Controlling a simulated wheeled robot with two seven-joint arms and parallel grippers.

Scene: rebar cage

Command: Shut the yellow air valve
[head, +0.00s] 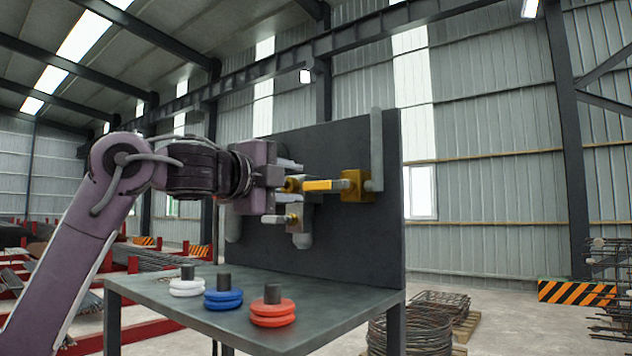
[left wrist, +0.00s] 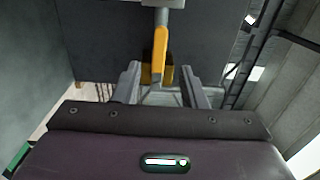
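The yellow air valve (head: 357,186) is fixed to the dark upright panel, with a grey pipe rising from its right side. Its yellow lever (head: 322,185) points left, roughly level, toward my left gripper (head: 291,191). The lever also shows in the left wrist view (left wrist: 160,52), ahead of and between the fingers. My left gripper is open, with one finger above the other in the head view. In the left wrist view the fingers (left wrist: 160,86) are spread, and I see no contact with the lever. My right gripper is in neither view.
Grey fittings (head: 301,236) sit on the panel just below the left gripper. The grey bench (head: 330,312) carries white (head: 187,287), blue (head: 223,299) and red (head: 272,313) ring stacks on pegs. The panel (head: 330,245) stands close behind the valve.

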